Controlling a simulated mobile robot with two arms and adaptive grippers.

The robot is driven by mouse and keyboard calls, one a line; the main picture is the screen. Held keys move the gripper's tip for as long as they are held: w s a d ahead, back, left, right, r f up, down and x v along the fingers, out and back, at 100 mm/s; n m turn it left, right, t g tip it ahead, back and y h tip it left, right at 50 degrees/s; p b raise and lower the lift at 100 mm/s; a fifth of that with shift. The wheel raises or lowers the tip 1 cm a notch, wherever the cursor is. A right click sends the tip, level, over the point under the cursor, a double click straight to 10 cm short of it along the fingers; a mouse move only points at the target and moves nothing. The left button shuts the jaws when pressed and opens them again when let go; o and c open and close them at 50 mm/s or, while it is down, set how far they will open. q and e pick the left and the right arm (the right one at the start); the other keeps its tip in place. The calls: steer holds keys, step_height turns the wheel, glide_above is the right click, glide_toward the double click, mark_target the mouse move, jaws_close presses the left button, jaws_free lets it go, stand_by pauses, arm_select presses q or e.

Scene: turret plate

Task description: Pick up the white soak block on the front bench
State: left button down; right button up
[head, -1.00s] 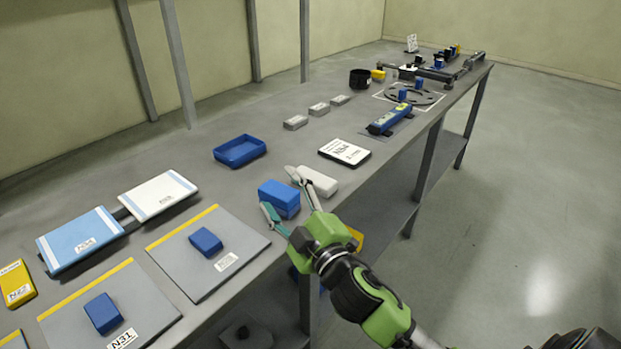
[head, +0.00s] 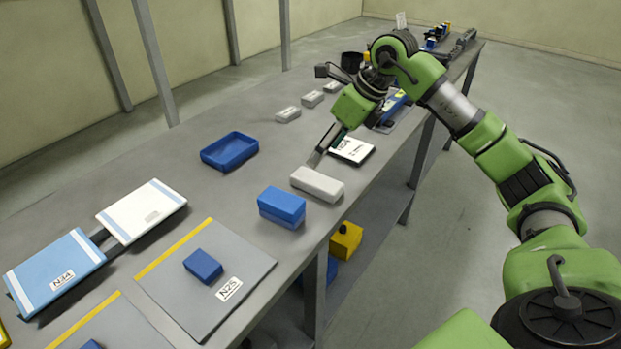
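The white soak block (head: 317,184) lies flat on the grey bench, just right of and behind a blue block (head: 282,206). My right gripper (head: 318,156) points down at the block's far side, its fingertips close to the block's back edge. Whether it touches the block I cannot tell. The fingers overlap in this view, so their gap is hidden. My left gripper is not in view.
A white labelled pad (head: 352,150) lies behind the gripper. A blue tray (head: 229,151) and several small pale blocks (head: 288,114) lie farther left and back. A grey mat (head: 180,290) with a blue block lies front left. A yellow item (head: 345,240) shows below the bench edge.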

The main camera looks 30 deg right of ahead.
steer(key=d, duration=0.3)
steer(key=h+p, duration=0.1)
glide_above(318, 180)
steer(key=s+d, duration=0.1)
steer(key=s, duration=0.1)
steer(key=shift+m+g, duration=0.3)
step_height(318, 180, down, 7)
steer(key=shift+d, duration=0.15)
steer(key=shift+w+a+f+p, duration=0.15)
steer(key=shift+a+f+p, duration=0.05)
steer(key=shift+f+p, duration=0.35)
steer(key=p+x, duration=0.1)
steer(key=x, duration=0.2)
steer(key=shift+w+a+f, duration=0.1)
steer(key=shift+w+f, duration=0.1)
steer(key=shift+f, duration=0.1)
steer(key=shift+w+f, duration=0.1)
steer(key=shift+f, duration=0.15)
steer(key=c, duration=1.2)
